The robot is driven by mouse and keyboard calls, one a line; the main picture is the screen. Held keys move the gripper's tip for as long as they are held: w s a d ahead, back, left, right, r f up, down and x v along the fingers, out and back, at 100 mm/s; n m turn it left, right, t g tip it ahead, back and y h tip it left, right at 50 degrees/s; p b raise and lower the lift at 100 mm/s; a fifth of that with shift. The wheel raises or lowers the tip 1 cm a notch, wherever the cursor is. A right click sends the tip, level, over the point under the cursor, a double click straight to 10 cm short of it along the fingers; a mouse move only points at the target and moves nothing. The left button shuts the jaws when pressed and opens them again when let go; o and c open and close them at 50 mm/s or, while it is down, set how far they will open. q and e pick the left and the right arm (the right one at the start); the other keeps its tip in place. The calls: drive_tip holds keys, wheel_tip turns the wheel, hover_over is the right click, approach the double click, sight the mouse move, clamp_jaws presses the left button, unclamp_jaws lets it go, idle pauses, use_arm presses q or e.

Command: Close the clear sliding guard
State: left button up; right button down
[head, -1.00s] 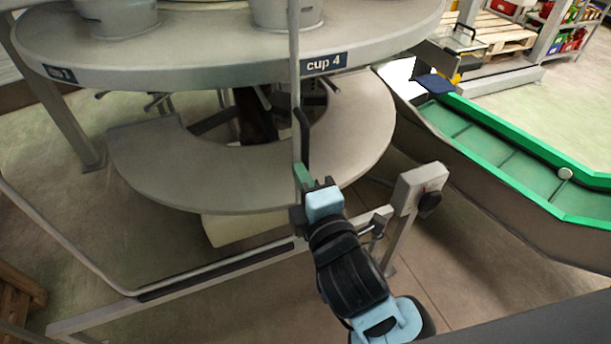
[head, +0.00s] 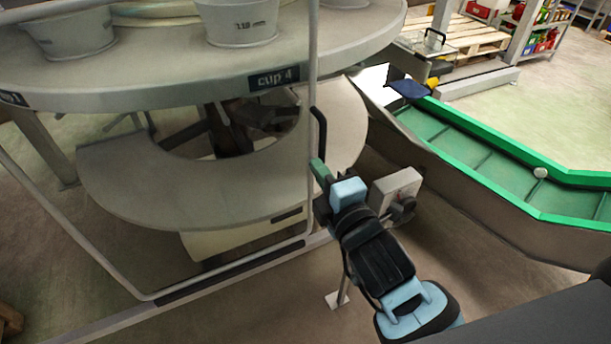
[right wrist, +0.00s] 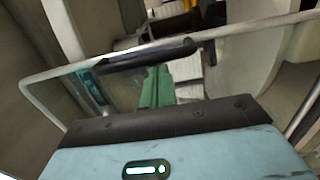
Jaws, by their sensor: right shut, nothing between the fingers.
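The clear guard is a see-through panel in a thin grey frame (head: 312,60), with a black handle (head: 321,128) on its right upright. It stands in front of the round machine table; its right upright is just right of the "cup 4" label (head: 273,78). My right gripper (head: 319,170) has green fingers, shut and empty, at the lower end of the handle beside the upright. In the right wrist view the fingers (right wrist: 157,88) point at the black handle (right wrist: 150,57); I cannot tell whether they touch it. My left gripper is not in view.
A grey control box (head: 396,188) with a dark knob stands on a post just right of my right gripper. A green conveyor (head: 470,145) runs along the right. Grey cups (head: 240,22) stand on the round table. Floor is open at the lower front.

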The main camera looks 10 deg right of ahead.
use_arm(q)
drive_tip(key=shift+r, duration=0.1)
use_arm(e)
drive_tip(key=shift+w+d, duration=0.25)
drive_tip(key=shift+d, duration=0.9)
drive_tip(key=shift+a, duration=0.1)
